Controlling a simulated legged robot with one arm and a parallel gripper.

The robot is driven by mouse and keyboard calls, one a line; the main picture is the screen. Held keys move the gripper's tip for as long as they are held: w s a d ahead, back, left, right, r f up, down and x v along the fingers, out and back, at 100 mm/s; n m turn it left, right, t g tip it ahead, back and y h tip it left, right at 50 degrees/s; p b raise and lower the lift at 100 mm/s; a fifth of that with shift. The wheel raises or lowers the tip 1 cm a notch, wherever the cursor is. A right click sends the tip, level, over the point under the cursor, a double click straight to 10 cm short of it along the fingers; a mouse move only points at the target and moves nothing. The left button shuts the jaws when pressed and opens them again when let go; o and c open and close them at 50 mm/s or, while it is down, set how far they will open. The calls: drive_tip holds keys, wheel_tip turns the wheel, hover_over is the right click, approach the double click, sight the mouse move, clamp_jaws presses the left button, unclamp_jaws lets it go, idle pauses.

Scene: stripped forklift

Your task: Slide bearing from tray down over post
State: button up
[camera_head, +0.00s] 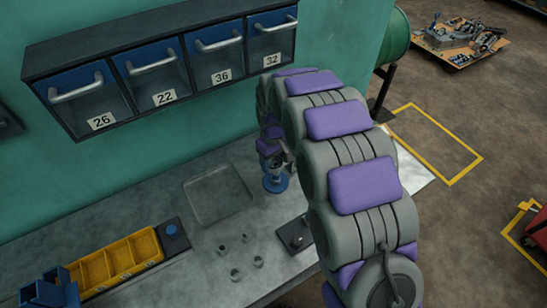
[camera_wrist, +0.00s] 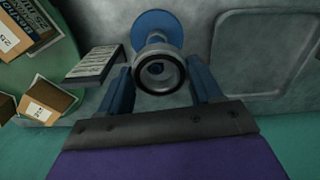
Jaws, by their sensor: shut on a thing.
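My gripper (camera_wrist: 161,82) has its two blue fingers on either side of a bearing (camera_wrist: 160,86), a dark ring with a pale inner edge, and is shut on it. Just beyond the ring stands the post, with a pale stem and a round blue base (camera_wrist: 157,24). In the head view my gripper (camera_head: 270,148) is directly above the blue base (camera_head: 275,184); the bearing is hard to make out there. I cannot tell whether the ring is around the post top or only above it. The shallow grey tray (camera_head: 218,196) is left of the post and looks empty.
Several small grey cylinders (camera_head: 236,274) stand on the bench in front. A dark plate with a knob (camera_head: 296,234) lies near the front edge. A yellow divided bin (camera_head: 115,262) is at left. Numbered drawers (camera_head: 152,80) hang on the wall behind.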

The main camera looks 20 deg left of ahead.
drive_tip(key=shift+f, duration=0.1)
drive_tip(key=o, duration=0.9)
drive_tip(key=shift+o, duration=0.2)
wheel_tip(320, 180, up, 17)
drive_tip(key=p, duration=0.2)
idle(0.6)
